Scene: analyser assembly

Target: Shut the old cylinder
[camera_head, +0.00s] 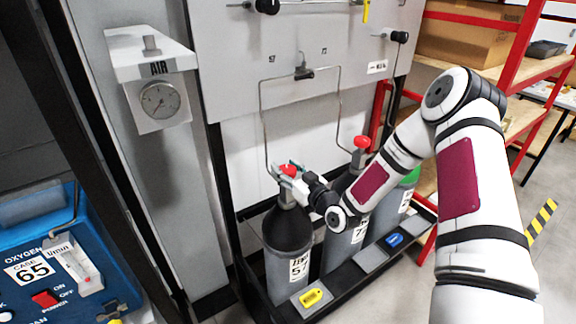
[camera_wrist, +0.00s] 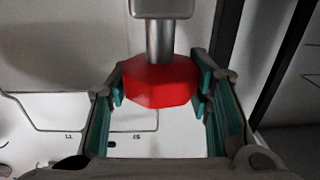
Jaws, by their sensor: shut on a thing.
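Gas cylinders stand in a rack in the head view. The left one (camera_head: 287,246) has a dark shoulder, a grey body and a label that seems to read 57. My gripper (camera_head: 290,172) is at its top, shut on the red valve knob (camera_head: 287,169). In the wrist view the red knob (camera_wrist: 160,82) sits between the teal finger pads of my gripper (camera_wrist: 160,92), below a metal stem. The middle cylinder (camera_head: 346,240) has its own red knob (camera_head: 362,142), apart from my gripper. Which cylinder is the old one, I cannot tell.
A green-topped cylinder (camera_head: 410,178) stands at the right of the rack. A yellow tag (camera_head: 311,297) and a blue tag (camera_head: 394,240) lie on the rack's front ledge. A pressure gauge (camera_head: 160,100) marked AIR and a blue oxygen unit (camera_head: 60,265) are at left. Thin pipes (camera_head: 262,120) run above the cylinders.

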